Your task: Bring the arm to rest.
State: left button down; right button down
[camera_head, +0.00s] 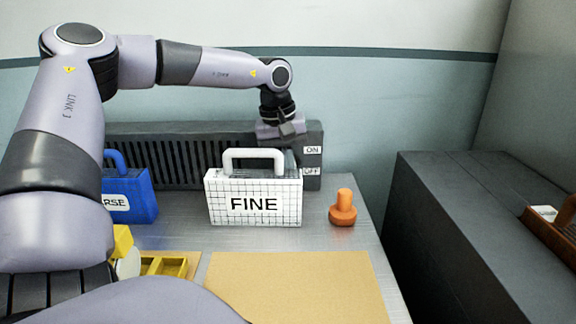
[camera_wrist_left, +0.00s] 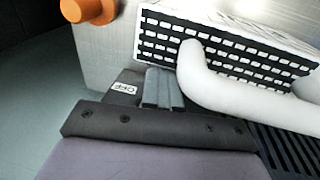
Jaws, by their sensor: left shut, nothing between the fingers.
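My left arm reaches in from the left in the head view and bends down at its far end. My left gripper (camera_head: 291,138) is shut and empty, beside the ON/OFF end of the dark vented unit (camera_head: 185,150), behind and above the white FINE module (camera_head: 254,200). In the left wrist view its closed fingers (camera_wrist_left: 162,88) show near the module's white handle (camera_wrist_left: 215,85) and an OFF label (camera_wrist_left: 123,88). I cannot tell whether they touch anything. My right gripper is not in view.
A blue module (camera_head: 130,195) stands left of FINE, partly hidden by my arm. An orange knob (camera_head: 343,208) stands to the right. A tan board (camera_head: 298,285) and a yellow tray (camera_head: 165,265) lie in front. A dark cabinet (camera_head: 450,230) stands at right.

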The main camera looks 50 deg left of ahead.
pick_arm(q)
notch_tip(320, 180, up, 7)
jog(key=s, duration=0.1)
jog(key=shift+a, duration=0.25)
jog(key=shift+p, duration=0.3)
